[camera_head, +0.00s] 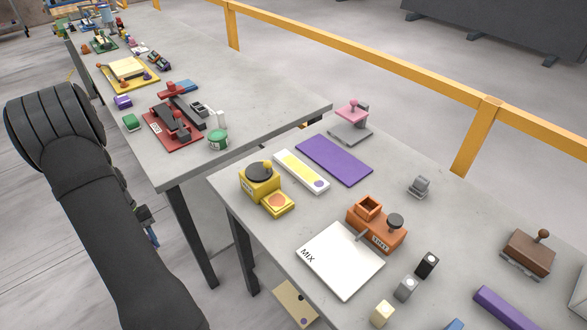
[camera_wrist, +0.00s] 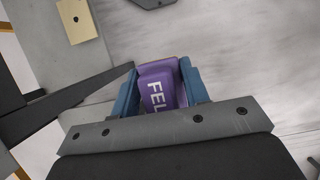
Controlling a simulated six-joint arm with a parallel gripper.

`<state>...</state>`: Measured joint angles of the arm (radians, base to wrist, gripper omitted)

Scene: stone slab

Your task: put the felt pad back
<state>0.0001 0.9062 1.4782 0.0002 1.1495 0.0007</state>
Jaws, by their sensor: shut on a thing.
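The felt pad (camera_wrist: 158,88) is a purple block with white letters reading "FEL", the rest cut off, in the wrist view. My gripper (camera_wrist: 161,75) has its blue fingers on both sides of it and is shut on it. In the head view my gripper (camera_head: 150,230) is mostly hidden behind my arm, left of the near stone slab (camera_head: 230,192) and in front of the far bench. The pad does not show clearly there. A flat purple mat (camera_head: 334,160) lies on the slab.
The slab holds a yellow device (camera_head: 260,180), a yellow-white strip (camera_head: 301,171), an orange device (camera_head: 377,226), a white MIX board (camera_head: 340,260) and several small blocks. A red device (camera_head: 173,125) stands on the far bench. Dark table legs (camera_head: 191,238) stand near my gripper.

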